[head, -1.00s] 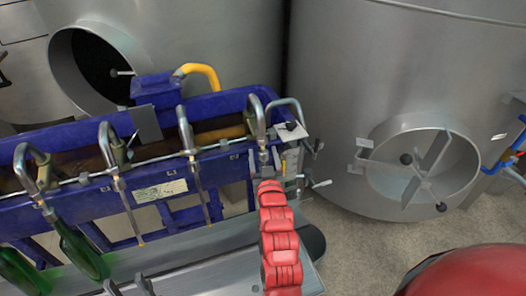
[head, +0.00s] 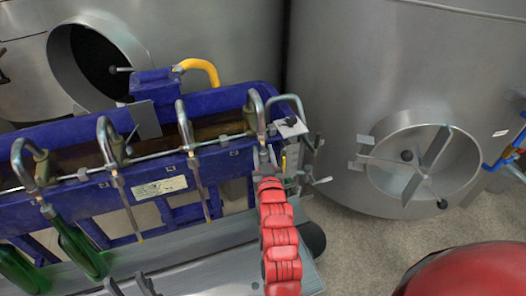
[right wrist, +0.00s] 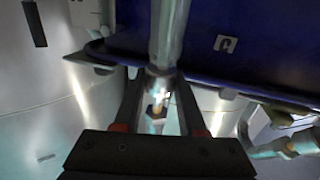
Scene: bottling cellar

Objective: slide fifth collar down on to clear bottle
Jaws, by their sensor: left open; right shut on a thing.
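My right gripper (head: 264,162) is at the lower end of the rightmost large curved metal spout in the head view. In the right wrist view its two fingers (right wrist: 160,112) are shut around a metal collar (right wrist: 160,84) at the bottom of an upright tube (right wrist: 169,30). A small amber-coloured part and a pale, glassy patch show below the collar between the fingers. I cannot tell for certain whether that patch is the clear bottle. My left gripper (head: 130,286) is open and empty at the bottom edge of the head view.
A blue filling machine (head: 160,185) carries several curved spouts. Two green bottles (head: 82,250) (head: 18,268) hang tilted under the left spouts. A grey metal ledge (head: 190,258) runs below. Large steel tanks (head: 390,60) stand behind. A red rounded object (head: 470,272) is at the lower right.

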